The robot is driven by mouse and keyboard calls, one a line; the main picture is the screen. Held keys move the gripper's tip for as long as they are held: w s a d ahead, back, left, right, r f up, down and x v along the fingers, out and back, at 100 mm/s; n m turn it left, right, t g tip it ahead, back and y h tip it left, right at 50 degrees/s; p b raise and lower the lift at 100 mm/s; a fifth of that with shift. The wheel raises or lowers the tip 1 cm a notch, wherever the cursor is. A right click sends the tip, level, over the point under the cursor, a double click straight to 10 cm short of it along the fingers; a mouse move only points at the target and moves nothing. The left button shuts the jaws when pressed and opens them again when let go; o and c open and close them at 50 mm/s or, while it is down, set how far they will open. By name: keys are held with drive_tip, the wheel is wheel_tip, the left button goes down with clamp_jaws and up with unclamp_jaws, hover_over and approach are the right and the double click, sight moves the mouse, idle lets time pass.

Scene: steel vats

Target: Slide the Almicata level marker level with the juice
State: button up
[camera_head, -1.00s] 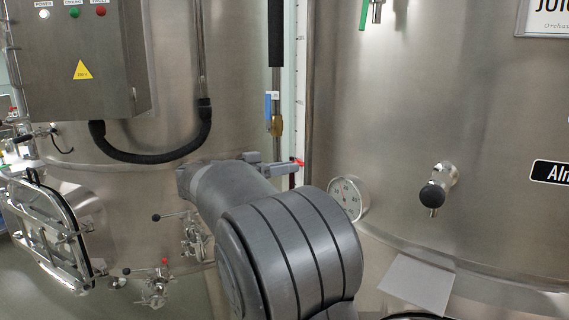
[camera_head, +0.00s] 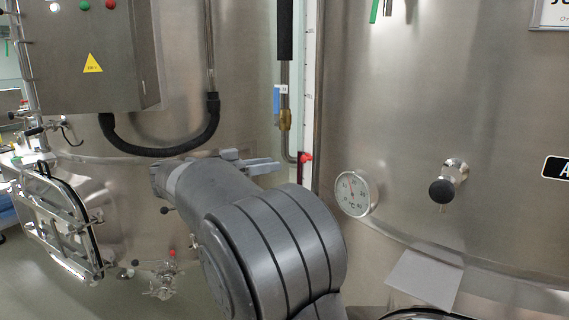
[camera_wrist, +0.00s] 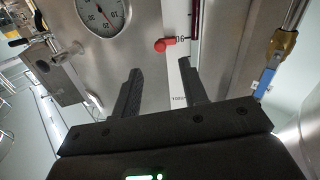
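The red level marker (camera_head: 306,157) sits low on the white scale strip (camera_head: 309,90) at the left edge of the right-hand vat (camera_head: 420,120). In the wrist view the marker (camera_wrist: 172,43) lies just beyond my fingertips, beside a tube holding a dark red column (camera_wrist: 196,18). The column seems to end close to the marker, but a fingertip is near and the exact level is hard to tell. My gripper (camera_wrist: 160,68) is open and empty, its fingers apart and not touching the marker. In the head view my gripper (camera_head: 265,164) is left of the marker.
A round dial (camera_head: 356,193) and a black-knobbed tap (camera_head: 447,186) project from the right-hand vat. A pipe with a brass fitting (camera_head: 285,120) and blue handle stands just left of the scale. A control box (camera_head: 85,55) hangs on the left vat.

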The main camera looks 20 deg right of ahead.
drive_tip(key=a, duration=0.4)
drive_tip(key=shift+s, duration=0.1)
drive_tip(key=shift+d, duration=0.1)
drive_tip(key=s+d+f+n+y, duration=0.4)
drive_tip(key=s, duration=0.3)
drive_tip(key=s+d+f+n+y, duration=0.4)
drive_tip(key=s+d+f, duration=0.1)
drive_tip(key=s, duration=0.1)
drive_tip(key=s+a+f+n+t+y, duration=0.2)
drive_tip(key=s+a+f+n+y, duration=0.2)
drive_tip(key=s, duration=0.4)
drive_tip(key=s+a+f+n+t+y, duration=0.2)
drive_tip(key=s+a+f+n+y, duration=0.1)
drive_tip(key=s+f+y, duration=0.3)
drive_tip(key=shift+s+a+f+n+t, duration=0.25)
drive_tip(key=shift+s+a+n, duration=0.2)
drive_tip(key=shift+s, duration=0.8)
